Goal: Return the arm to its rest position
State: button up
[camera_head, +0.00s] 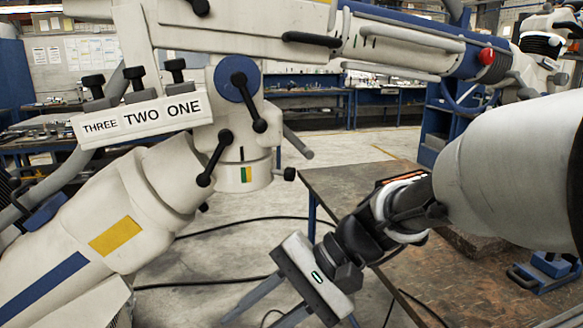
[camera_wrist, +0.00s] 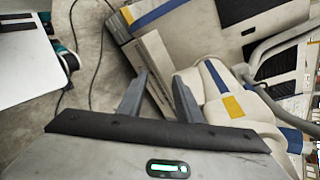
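The microscope arm (camera_head: 150,195) is a large white jointed arm with blue and yellow bands. Its lower part slants up from the bottom left to a joint with a blue disc (camera_head: 237,80) and black levers. An upper beam (camera_head: 400,45) runs right from there. A label reading THREE TWO ONE (camera_head: 140,118) is on it. My gripper (camera_head: 252,316) is right of and below the joint, apart from it, pointing down-left. In the wrist view its two fingers (camera_wrist: 159,80) are spread with nothing held. White parts with a yellow patch (camera_wrist: 233,106) lie beyond them.
A brown-topped table (camera_head: 350,190) stands behind my gripper at the right, with a blue-handled item (camera_head: 548,268) on it. Black cables (camera_head: 210,282) cross the concrete floor. Workbenches (camera_head: 300,92) line the back. Open floor lies between the microscope arm and the table.

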jog(key=s+d+r+n+t+h, duration=0.15)
jog(key=d+t+h, duration=0.3)
jog(key=d, duration=0.55)
jog(key=s+d+n+t+h, duration=0.25)
jog(key=d+h, duration=0.25)
jog(key=d, duration=0.5)
notch_tip(320, 180, up, 17)
jog(key=p, duration=1.7)
jog(key=shift+w+d+r+t, duration=0.15)
jog(key=shift+t, duration=0.25)
jog(key=shift+h, duration=0.25)
